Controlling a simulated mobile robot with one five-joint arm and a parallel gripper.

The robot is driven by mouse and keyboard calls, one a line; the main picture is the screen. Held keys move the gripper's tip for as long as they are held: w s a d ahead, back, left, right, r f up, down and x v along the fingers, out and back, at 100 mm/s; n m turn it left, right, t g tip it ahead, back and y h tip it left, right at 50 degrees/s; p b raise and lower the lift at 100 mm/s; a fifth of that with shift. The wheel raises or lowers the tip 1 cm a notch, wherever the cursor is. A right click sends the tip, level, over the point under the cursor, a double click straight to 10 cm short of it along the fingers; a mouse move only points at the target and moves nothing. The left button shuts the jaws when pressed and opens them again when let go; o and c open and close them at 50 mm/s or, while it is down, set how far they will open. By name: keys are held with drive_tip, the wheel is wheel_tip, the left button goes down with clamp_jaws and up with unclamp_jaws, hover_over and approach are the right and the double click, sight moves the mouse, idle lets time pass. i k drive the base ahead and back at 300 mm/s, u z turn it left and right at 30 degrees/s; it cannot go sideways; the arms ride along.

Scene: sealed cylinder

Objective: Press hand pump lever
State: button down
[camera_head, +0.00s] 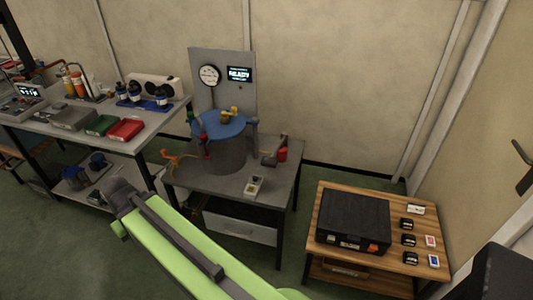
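A grey cylinder (228,157) with a blue lid (218,125) stands on a dark grey table (222,183). Yellow fittings (229,113) sit on the lid. Right of the cylinder is a small grey device with a red part (282,154); it may be the hand pump, but its lever is too small to make out. An orange branching part (178,160) lies left of the cylinder. My green arm reaches up from the bottom toward the table's left side. I cannot make out gripper fingers at its dark far end.
A panel (221,72) with a round gauge (209,75) and lit display (239,74) stands behind the cylinder. A cluttered bench (160,122) is at left. A wooden table (398,252) with a black case (353,220) is at right. Green floor lies between the tables.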

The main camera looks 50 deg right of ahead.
sight(271, 162)
drive_tip(key=i, duration=0.95)
drive_tip(key=u, duration=0.05)
